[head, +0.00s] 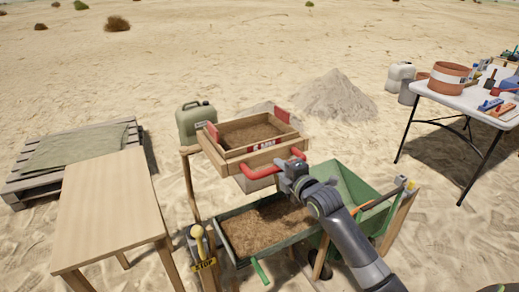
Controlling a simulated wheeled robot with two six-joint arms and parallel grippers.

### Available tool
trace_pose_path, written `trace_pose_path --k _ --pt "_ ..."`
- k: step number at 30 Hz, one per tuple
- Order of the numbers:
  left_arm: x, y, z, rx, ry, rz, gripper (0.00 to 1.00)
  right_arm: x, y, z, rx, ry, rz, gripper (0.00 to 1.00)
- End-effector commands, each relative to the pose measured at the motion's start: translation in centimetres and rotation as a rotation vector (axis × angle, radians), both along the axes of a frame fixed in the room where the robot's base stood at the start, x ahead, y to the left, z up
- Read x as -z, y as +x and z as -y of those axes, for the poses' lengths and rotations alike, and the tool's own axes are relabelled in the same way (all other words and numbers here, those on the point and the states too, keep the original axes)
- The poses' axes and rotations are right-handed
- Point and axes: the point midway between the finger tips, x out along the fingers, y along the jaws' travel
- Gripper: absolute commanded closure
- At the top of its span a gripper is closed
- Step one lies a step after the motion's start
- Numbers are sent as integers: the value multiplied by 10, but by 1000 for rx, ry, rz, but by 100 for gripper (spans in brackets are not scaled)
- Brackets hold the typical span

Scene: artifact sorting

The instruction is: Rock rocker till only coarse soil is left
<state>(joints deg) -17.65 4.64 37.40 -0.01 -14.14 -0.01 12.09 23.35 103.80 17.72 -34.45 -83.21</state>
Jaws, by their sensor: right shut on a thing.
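The rocker (226,162) is a wooden box on a wooden stand in the middle of the head view. Brown soil (250,134) lies inside it; I cannot tell how coarse it is. My right gripper (292,170) is shut on the right end of this handle, and my arm comes up from the lower right. My left gripper is not in view.
A bare wooden table (110,205) stands at the left, by a pallet with a folded cloth (75,148). A green jerrycan (195,123) is behind the rocker. A white table (460,98) with tools stands at the right. A sand heap (336,97) lies behind.

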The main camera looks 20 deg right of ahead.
Motion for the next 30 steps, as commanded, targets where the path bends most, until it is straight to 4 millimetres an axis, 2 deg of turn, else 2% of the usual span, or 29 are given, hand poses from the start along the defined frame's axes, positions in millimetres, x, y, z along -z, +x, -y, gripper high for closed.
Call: trace_pose_path --k 1,3,30 --pt "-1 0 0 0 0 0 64 16 -6 2 6 6 -41 100" --pt "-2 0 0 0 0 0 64 18 -8 3 7 7 -46 100" --pt "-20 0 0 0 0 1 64 20 -54 6 7 13 -50 100"
